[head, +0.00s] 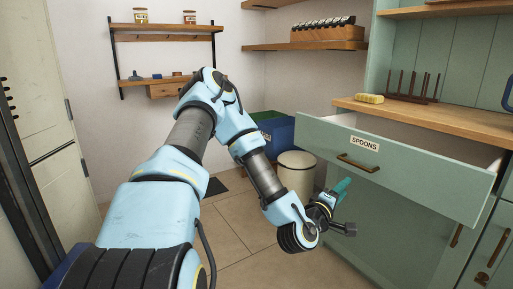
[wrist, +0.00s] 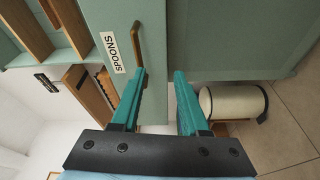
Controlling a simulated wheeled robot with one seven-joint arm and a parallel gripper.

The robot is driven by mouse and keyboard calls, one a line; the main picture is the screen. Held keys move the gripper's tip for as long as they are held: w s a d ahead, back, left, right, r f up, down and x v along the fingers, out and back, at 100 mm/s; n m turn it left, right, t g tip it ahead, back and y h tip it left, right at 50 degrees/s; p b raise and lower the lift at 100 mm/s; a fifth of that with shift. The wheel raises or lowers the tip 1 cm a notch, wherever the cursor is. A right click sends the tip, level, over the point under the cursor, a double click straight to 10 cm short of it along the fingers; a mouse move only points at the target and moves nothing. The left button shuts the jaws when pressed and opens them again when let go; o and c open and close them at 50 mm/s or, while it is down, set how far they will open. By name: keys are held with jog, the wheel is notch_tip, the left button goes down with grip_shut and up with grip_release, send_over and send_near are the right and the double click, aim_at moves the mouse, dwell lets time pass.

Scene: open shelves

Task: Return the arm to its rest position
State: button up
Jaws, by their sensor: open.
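My arm reaches forward across the head view, bent at the elbow, with my gripper (head: 342,188) low in front of the green cabinet. In the wrist view, my gripper (wrist: 158,88) has its two teal fingers apart with nothing between them. The drawer labelled SPOONS (head: 400,165) is pulled out, to the right of and above my gripper in the head view. Its handle (head: 357,163) also shows in the wrist view (wrist: 137,50), close to one finger; I cannot tell whether they touch.
A cream bin (head: 297,172) and a blue bin (head: 272,130) stand behind the arm. The wooden counter (head: 470,123) holds a yellow sponge (head: 369,98) and a peg rack (head: 410,97). Wall shelves hang at the back. Tiled floor (head: 232,235) is clear beside the arm.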

jog(key=w+a+f+m+g+y, duration=0.1)
jog(key=a+f+m+g+y, duration=0.25)
jog(key=a, duration=0.25)
jog(key=w+a+f+m+g+y, duration=0.1)
jog(key=a+f+m+g+y, duration=0.2)
jog(key=a+m, duration=0.3)
jog(key=s+a+r+g+y, duration=0.1)
jog(key=s+a+r+y, duration=0.15)
jog(key=a, duration=0.55)
jog(key=s+a+r+g+y, duration=0.1)
jog(key=s+a+r+y, duration=0.15)
jog(key=a, duration=0.55)
jog(key=s+a+r+n+g+y, duration=0.1)
jog(key=s+a+r+g+y, duration=0.1)
jog(key=s+a+r+g, duration=0.3)
notch_tip(320, 180, up, 19)
jog(key=s+a+t+p, duration=0.1)
jog(key=t+p, duration=0.1)
jog(key=p, duration=1.7)
jog(key=shift+a+p, duration=0.2)
jog(key=shift+p, duration=0.15)
jog(key=shift+o, duration=0.4)
jog(key=shift+s+d+f+h, duration=0.1)
jog(key=shift+f+h, duration=0.05)
jog(key=shift+h, duration=0.1)
